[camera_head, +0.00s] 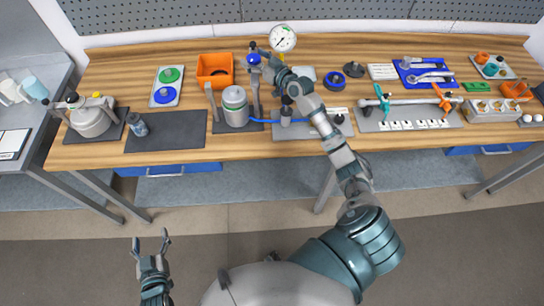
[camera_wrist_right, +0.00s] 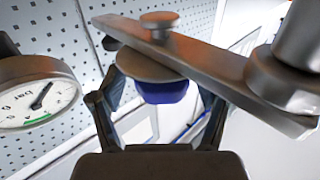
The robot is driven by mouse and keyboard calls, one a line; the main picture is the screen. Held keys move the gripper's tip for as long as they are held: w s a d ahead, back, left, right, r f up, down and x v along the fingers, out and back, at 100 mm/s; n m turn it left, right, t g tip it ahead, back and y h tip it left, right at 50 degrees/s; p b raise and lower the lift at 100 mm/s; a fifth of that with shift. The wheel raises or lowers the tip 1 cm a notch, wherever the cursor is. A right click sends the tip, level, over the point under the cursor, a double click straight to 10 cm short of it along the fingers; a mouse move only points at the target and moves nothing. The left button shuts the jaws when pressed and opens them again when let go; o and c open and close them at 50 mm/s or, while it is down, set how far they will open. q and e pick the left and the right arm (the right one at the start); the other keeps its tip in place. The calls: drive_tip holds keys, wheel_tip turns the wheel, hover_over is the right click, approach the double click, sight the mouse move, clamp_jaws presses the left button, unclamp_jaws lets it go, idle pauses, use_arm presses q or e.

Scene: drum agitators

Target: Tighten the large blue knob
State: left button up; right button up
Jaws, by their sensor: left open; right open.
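The large blue knob (camera_head: 254,59) sits above the table behind the silver canister, under a metal bar. In the right wrist view the blue knob (camera_wrist_right: 165,92) shows between the two fingers, below a metal disc and the bar (camera_wrist_right: 205,62). My right gripper (camera_head: 262,56) is open around the knob, with a gap seen on at least one side; contact cannot be told. My left gripper (camera_head: 151,246) is open and empty, low over the floor in front of the table. The silver canister (camera_head: 235,105) stands between two upright posts on a dark mat.
A pressure gauge (camera_head: 283,38) stands close to the right gripper; it also shows in the right wrist view (camera_wrist_right: 38,97). An orange bin (camera_head: 214,70) is left of the knob. A blue hose (camera_head: 265,121) runs from the canister's base. My right arm crosses above the table.

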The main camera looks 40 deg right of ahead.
drive_tip(key=shift+a+r+m+h+p, duration=0.15)
drive_tip(key=shift+m+h+p, duration=1.1)
drive_tip(key=shift+p, duration=2.2)
drive_tip(key=shift+r+m+h+p, duration=0.2)
drive_tip(key=shift+m+h+p, duration=0.45)
drive_tip(key=shift+h+p, duration=1.95)
drive_tip(key=s, duration=0.1)
drive_tip(key=s+f+y, duration=0.1)
drive_tip(key=s, duration=0.1)
drive_tip(key=shift+a+y+p, duration=0.15)
drive_tip(key=shift+y+p, duration=0.1)
drive_tip(key=shift+p, duration=0.1)
drive_tip(key=s+a+b, duration=0.2)
drive_tip(key=s, duration=1.3)
drive_tip(key=s+a+f+g+y, duration=0.1)
drive_tip(key=s+a+f+g, duration=0.1)
drive_tip(key=f, duration=0.4)
drive_tip(key=s+a+f+n+g+y, duration=0.1)
drive_tip(key=s+a+f+g, duration=0.2)
drive_tip(key=f, duration=0.4)
drive_tip(key=s+a+f+n+g+y+b, duration=0.1)
drive_tip(key=s+a+f+g, duration=0.1)
drive_tip(key=f, duration=0.5)
drive_tip(key=shift+s+a, duration=0.25)
drive_tip(key=shift+a, duration=0.45)
drive_tip(key=shift+s+a, duration=0.2)
drive_tip(key=shift+a, duration=0.45)
drive_tip(key=shift+s+a+f+g, duration=0.15)
drive_tip(key=shift+s+f+g, duration=0.2)
drive_tip(key=shift+f+g, duration=0.1)
